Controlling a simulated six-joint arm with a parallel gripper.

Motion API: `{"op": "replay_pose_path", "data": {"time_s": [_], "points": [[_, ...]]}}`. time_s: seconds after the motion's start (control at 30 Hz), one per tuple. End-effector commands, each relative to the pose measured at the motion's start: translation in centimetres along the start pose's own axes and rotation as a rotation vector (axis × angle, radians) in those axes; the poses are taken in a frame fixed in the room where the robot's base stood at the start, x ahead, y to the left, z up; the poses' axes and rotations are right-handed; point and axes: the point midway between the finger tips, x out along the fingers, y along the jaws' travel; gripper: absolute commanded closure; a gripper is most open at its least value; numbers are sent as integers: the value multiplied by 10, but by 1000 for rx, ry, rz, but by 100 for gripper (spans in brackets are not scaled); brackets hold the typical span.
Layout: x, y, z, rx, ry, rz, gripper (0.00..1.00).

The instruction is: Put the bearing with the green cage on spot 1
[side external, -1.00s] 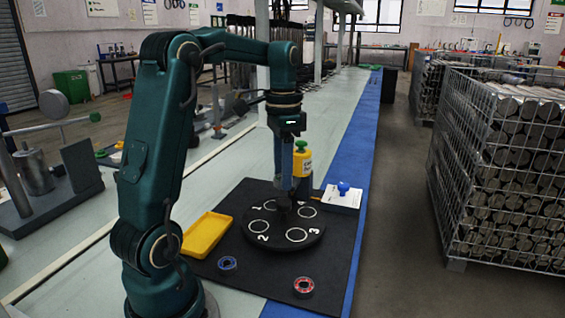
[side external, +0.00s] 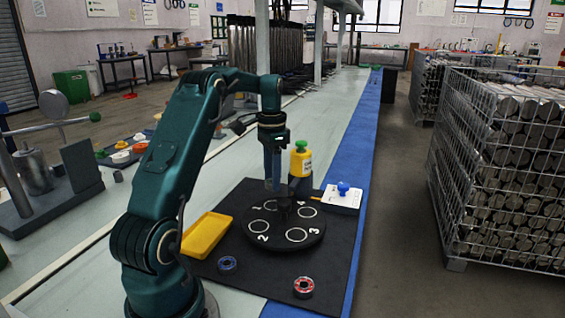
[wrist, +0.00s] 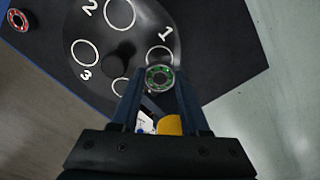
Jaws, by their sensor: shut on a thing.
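My gripper (wrist: 159,84) is shut on the bearing with the green cage (wrist: 159,72), a metal ring with green inside, held between the fingertips. Spot 1 (wrist: 149,52) is a white ring on the dark round disc (wrist: 100,35), with its number beside it. In the wrist view the bearing overlaps the near part of that ring and leaves its far part showing. In the side view my gripper (side external: 272,184) points down over the back left of the disc (side external: 283,246). The bearing cannot be made out there, so its height is unclear.
A blue bearing (side external: 227,264) and a red bearing (side external: 304,287) lie on the black mat (side external: 262,287). A yellow tray (side external: 206,236) is left of the disc. A yellow bottle with a green top (side external: 301,161) and a white card with a blue knob (side external: 342,198) stand behind.

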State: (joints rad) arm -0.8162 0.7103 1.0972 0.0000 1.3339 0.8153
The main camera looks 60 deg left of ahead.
Motion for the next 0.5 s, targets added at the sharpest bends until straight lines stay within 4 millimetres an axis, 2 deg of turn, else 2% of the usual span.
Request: {"op": "replay_pose_path", "data": {"time_s": [0.33, 0.5], "points": [[42, 1, 0, 0, -3, 4, 100], [50, 0, 0, 1, 0, 0, 100]]}}
